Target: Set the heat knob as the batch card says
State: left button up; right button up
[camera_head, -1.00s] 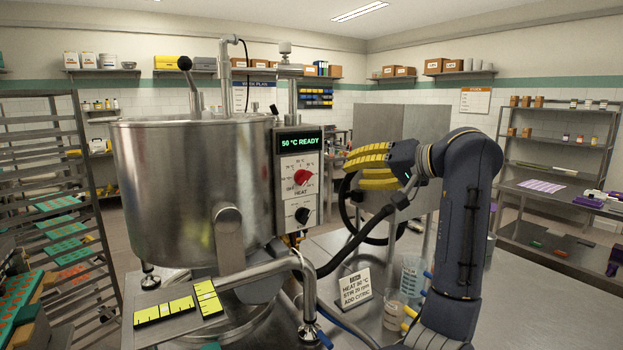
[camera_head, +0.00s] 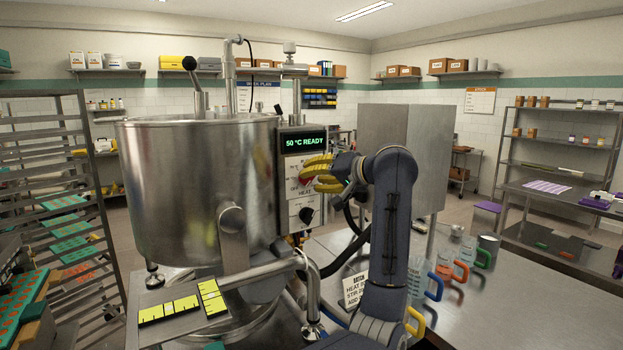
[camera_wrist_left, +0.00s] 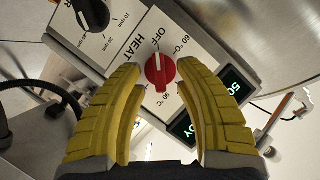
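The red heat knob (camera_wrist_left: 160,73) sits on the white panel (camera_wrist_left: 128,48) of the steel kettle (camera_head: 195,190). In the left wrist view, a pale mark on it faces the OFF side; its exact setting is hard to read. My left gripper (camera_head: 309,180) is at the panel, its yellow fingers on either side of the knob with small gaps in the left wrist view (camera_wrist_left: 158,74). The display (camera_head: 304,141) reads 50 °C READY. The batch card (camera_head: 354,288) stands on the table, partly hidden by my left arm. My right gripper is not in view.
A black stir knob (camera_head: 306,215) sits below the heat knob. Several measuring cups with coloured handles (camera_head: 460,270) stand right of my arm. A metal plate with yellow strips (camera_head: 186,322) is in front of the kettle. The table's right part is clear.

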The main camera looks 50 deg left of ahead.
pick_arm(q)
jog(key=shift+a+f, duration=0.15)
jog(key=shift+a, duration=0.45)
jog(key=shift+c, duration=0.2)
grip_shut()
